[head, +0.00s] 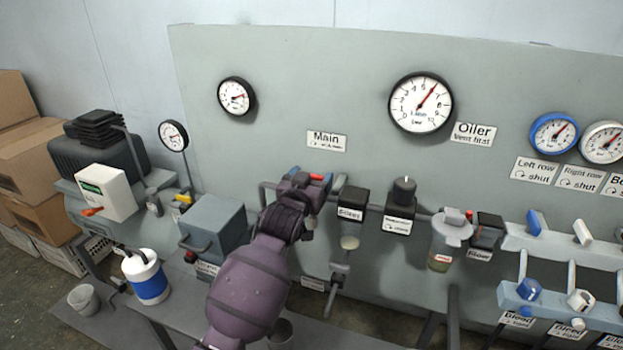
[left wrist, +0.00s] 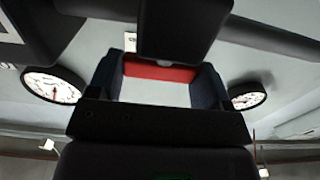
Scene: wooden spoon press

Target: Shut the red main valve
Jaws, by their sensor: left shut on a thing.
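The red main valve handle (head: 317,177) shows as a small red strip under the "Main" label (head: 327,140) on the grey panel. My left gripper (head: 318,184) is at it and hides most of the valve body. In the left wrist view the red handle (left wrist: 160,71) lies between the two blue fingers of my left gripper (left wrist: 158,84), which is shut on it. I cannot tell the handle's exact angle to the pipe. My right gripper is not in view.
Pipe units (head: 352,203) and an oiler bowl (head: 450,236) continue right of the valve. Small blue and white valves (head: 528,289) stand at the far right. A grey box (head: 214,226) and a blue-white jug (head: 146,276) stand to the left. Gauges (head: 420,103) hang above.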

